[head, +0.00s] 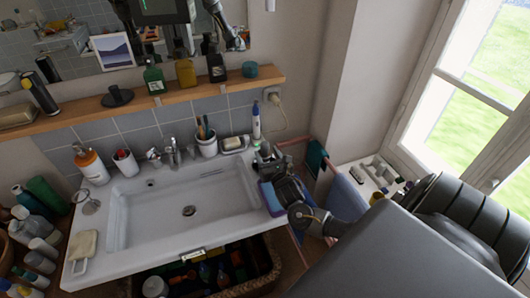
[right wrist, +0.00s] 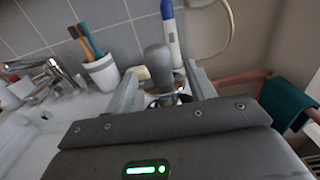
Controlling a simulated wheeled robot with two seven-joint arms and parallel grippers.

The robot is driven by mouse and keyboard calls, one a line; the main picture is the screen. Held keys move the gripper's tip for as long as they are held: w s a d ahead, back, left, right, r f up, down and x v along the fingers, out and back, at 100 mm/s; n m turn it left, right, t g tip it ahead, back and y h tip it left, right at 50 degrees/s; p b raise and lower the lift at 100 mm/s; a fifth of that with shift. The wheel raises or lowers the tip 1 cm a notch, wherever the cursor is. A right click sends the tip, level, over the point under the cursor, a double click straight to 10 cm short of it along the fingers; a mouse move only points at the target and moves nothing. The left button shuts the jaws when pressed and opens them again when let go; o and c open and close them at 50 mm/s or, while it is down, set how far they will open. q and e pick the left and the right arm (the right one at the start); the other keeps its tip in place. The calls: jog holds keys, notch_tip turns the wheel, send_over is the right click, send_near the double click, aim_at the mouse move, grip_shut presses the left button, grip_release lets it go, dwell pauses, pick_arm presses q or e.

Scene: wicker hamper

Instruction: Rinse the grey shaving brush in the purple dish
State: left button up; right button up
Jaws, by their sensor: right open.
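The grey shaving brush (right wrist: 157,62) stands upright in the right wrist view, its grey handle between my right gripper's two fingers. Its lower end is partly hidden by a shiny metal thing and my gripper body. My right gripper (right wrist: 162,90) is open around the brush, with gaps seen on both sides. In the head view my right gripper (head: 268,158) is at the right rear corner of the sink, and the brush is hard to make out there. The purple dish (head: 267,198) sits on the sink's right rim, partly covered by my right wrist. My left gripper is not directly seen.
The white basin (head: 190,190) is empty. A toothbrush cup (head: 207,146), a soap dish (head: 233,145) and a blue-and-white electric toothbrush (head: 256,122) stand behind. A cord hangs by the wall. A shelf (head: 180,97) with bottles runs above. Towels hang at right.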

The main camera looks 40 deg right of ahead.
aim_at(266, 151)
jog(key=x, duration=0.3)
jog(key=shift+w+d, duration=0.1)
jog(key=shift+w, duration=0.05)
pick_arm(q)
jog(key=shift+s+r, duration=0.5)
pick_arm(e)
jog(key=shift+c, duration=0.2)
jog(key=c, duration=1)
jog(key=shift+c, duration=0.2)
jog(key=shift+r, duration=0.1)
